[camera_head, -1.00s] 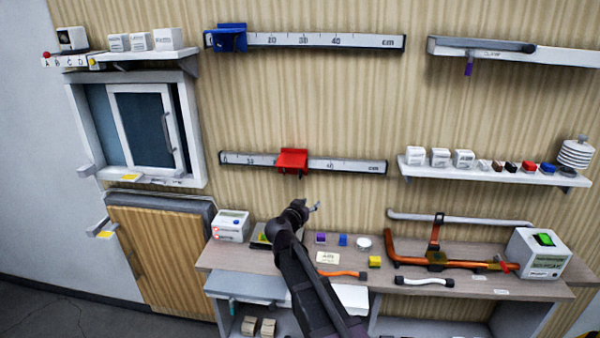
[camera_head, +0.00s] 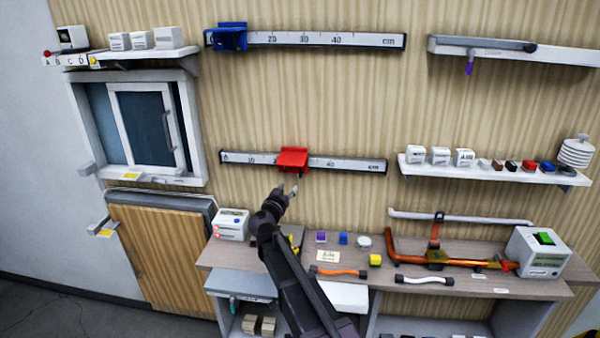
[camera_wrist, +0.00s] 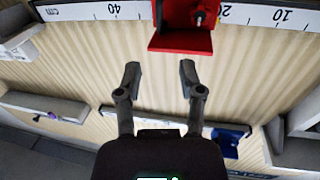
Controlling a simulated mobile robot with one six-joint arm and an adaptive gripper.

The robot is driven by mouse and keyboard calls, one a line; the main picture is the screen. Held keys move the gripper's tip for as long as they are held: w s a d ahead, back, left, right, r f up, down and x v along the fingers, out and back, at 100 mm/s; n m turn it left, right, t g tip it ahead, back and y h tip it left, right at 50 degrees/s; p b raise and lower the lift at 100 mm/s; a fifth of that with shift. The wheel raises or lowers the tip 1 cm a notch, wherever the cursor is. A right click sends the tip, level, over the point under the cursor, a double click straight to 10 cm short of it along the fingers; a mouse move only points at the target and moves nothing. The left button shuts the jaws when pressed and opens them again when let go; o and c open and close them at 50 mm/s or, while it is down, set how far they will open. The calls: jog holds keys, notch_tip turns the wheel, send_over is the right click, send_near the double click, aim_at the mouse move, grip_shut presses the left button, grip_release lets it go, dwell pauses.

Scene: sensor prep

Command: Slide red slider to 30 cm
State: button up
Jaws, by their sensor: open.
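The red slider (camera_head: 292,158) sits near the middle of the lower ruler rail (camera_head: 348,164) on the wall. In the wrist view the red slider (camera_wrist: 182,40) covers the scale between the 40 and 20 marks, with the 20 beside its right edge. The rail (camera_wrist: 95,11) appears upside down there, so the exact reading cannot be told. My gripper (camera_head: 288,190) is just below the slider. In the wrist view my gripper (camera_wrist: 160,72) is open and empty, its two fingers pointing at the slider and apart from it.
Above is another rail (camera_head: 370,40) with a blue slider (camera_head: 228,38) at its left end. A white shelf (camera_head: 490,172) with small blocks is to the right. Below is a workbench (camera_head: 225,257) holding an orange pipe (camera_head: 400,258) and small items. The wall around the slider is clear.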

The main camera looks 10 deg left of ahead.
aim_at(300, 172)
jog(key=x, duration=1.2)
jog(key=shift+w+d, duration=0.1)
jog(key=shift+w, duration=0.25)
grip_shut()
